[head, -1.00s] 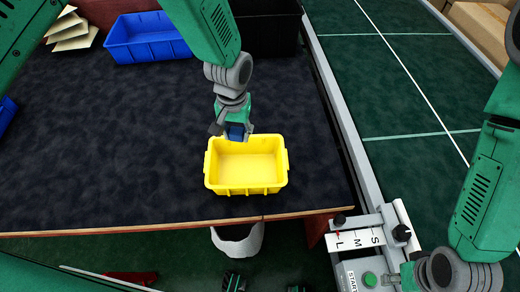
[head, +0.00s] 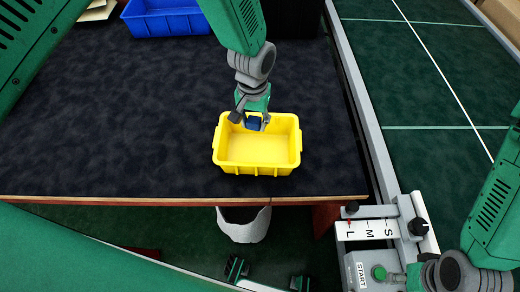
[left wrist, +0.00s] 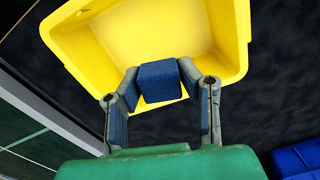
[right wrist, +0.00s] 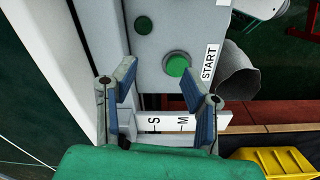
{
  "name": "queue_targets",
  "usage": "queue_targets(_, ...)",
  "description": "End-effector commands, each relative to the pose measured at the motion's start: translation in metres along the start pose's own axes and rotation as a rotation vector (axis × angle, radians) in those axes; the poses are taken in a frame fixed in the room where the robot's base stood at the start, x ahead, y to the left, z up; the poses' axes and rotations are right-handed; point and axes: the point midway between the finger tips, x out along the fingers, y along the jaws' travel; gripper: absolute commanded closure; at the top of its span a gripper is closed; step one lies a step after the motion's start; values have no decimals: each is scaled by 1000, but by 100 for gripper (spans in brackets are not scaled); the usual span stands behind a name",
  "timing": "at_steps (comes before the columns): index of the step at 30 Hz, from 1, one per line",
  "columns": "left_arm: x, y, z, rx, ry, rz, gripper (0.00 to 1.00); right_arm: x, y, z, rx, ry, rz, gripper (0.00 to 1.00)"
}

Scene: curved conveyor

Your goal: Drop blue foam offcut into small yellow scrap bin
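The small yellow scrap bin (head: 258,165) stands on the dark table near its front edge, and its inside looks empty. My left gripper (head: 250,118) is at the bin's back rim. It is shut on the blue foam offcut (head: 254,123), a small block. In the left wrist view the offcut (left wrist: 160,82) sits between both fingertips (left wrist: 158,75), with the yellow bin (left wrist: 200,30) behind it. My right gripper (right wrist: 157,72) is open and empty, close to the control box with the green button (right wrist: 177,64).
A blue bin (head: 165,20) stands at the back of the table, beside a black one (head: 292,18). The green conveyor (head: 420,90) with its grey rail runs along the right. A white waste bucket (head: 243,225) is below the table's front edge.

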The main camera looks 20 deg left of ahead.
Motion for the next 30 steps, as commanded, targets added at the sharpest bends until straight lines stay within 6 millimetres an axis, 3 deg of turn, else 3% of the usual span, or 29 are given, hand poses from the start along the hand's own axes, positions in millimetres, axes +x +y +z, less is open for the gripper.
queue_targets(1,0,-1,0,-1,-1,0,55,0,0,0,0,0,0,60)
queue_targets(2,0,-1,0,0,-1,1,45,0,0,0,0,0,0,60)
queue_targets(14,-5,-1,-1,-1,1,0,45,-1,-1,3,0,3,0,60)
queue_targets(30,-104,-4,-2,-1,0,3,45,-1,-1,2,0,3,1,60)
